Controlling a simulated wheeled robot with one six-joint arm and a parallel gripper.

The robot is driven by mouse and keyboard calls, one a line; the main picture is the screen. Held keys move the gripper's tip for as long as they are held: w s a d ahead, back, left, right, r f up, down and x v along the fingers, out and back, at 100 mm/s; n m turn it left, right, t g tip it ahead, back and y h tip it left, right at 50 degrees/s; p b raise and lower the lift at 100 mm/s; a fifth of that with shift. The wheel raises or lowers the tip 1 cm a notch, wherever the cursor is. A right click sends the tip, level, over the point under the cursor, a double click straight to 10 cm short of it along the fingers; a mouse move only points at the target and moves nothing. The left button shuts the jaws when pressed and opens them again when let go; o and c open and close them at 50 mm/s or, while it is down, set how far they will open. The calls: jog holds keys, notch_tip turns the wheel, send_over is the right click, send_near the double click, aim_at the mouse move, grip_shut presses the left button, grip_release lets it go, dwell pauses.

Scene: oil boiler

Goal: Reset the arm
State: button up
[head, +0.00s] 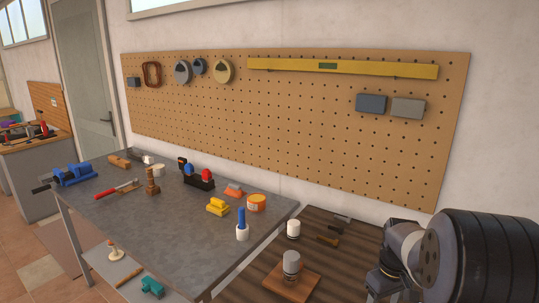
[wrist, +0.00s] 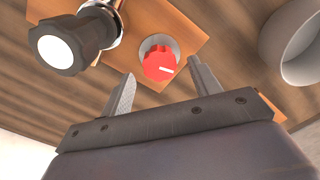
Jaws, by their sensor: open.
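My gripper (wrist: 160,70) is open in the wrist view, its two fingers apart with nothing between them touching. A red knob (wrist: 158,66) with a white mark, on a round grey base, shows beyond the fingertips on an orange-brown board (wrist: 190,20). I cannot tell how far it is from the fingers. In the head view my arm (head: 410,255) is at the lower right, beside the brown slatted table (head: 335,262). My fingers are not clearly seen there.
In the wrist view a black part with a white face (wrist: 60,45) is at upper left and a grey cup-like part (wrist: 292,50) at right. A grey workbench (head: 130,220) with several tools stands left. A pegboard (head: 290,120) hangs behind.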

notch_tip(320, 180, down, 2)
jog(key=shift+r, duration=0.15)
dwell(0.4)
